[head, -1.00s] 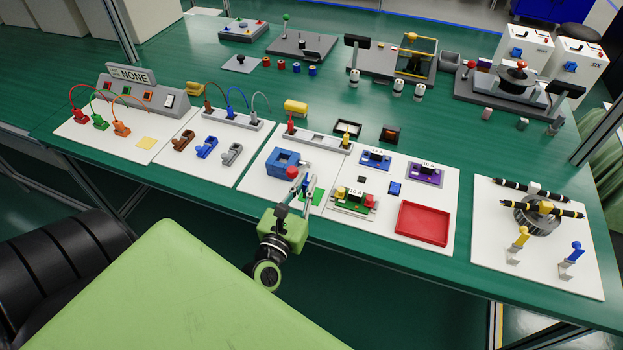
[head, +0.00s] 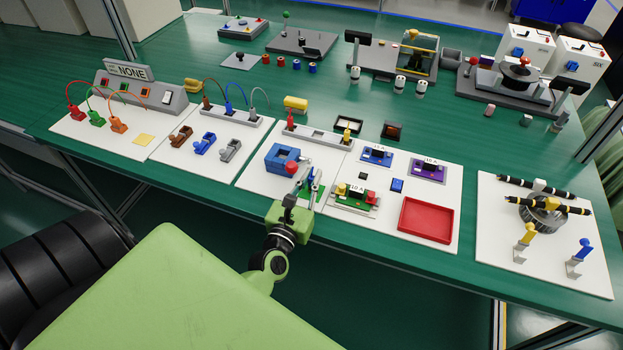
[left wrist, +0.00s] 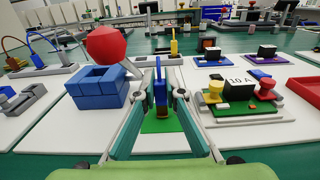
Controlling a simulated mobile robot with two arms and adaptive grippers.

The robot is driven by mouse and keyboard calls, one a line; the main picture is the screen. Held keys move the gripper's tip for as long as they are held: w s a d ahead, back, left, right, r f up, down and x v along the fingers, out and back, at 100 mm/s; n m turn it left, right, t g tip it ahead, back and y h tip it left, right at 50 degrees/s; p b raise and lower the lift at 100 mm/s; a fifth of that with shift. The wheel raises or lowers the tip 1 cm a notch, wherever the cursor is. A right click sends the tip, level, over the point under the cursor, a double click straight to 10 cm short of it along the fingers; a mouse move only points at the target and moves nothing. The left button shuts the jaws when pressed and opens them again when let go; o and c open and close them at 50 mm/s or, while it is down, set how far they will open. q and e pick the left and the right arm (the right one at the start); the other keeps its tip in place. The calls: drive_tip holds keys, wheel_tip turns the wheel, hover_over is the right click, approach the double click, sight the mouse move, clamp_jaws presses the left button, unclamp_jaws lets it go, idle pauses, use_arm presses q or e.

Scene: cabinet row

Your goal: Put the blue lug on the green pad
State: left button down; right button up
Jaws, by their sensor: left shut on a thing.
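The blue lug (left wrist: 160,96) stands upright between the fingers of my left gripper (left wrist: 161,98) in the left wrist view. The gripper is shut on it. The green pad (left wrist: 152,125) lies on the white board directly below and around the lug in that view. I cannot tell whether the lug touches the pad. In the head view my left gripper (head: 309,182) reaches over the board's front part, and part of the green pad (head: 320,192) shows beside the fingers. My right gripper is not in view.
A blue hollow block (head: 282,158) with a red ball (head: 292,168) stands close left of the gripper. A green module (head: 353,198) with yellow and red knobs is close right. A red tray (head: 426,220) lies farther right. Other boards and fixtures fill the table behind.

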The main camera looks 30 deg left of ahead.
use_arm(q)
drive_tip(key=shift+f, duration=0.25)
drive_tip(key=c, duration=2.4)
unclamp_jaws()
drive_tip(key=shift+r, duration=0.1)
drive_tip(key=shift+r, duration=0.15)
drive_tip(key=b+v, duration=0.2)
drive_tip(key=v, duration=0.9)
drive_tip(key=shift+s, duration=0.5)
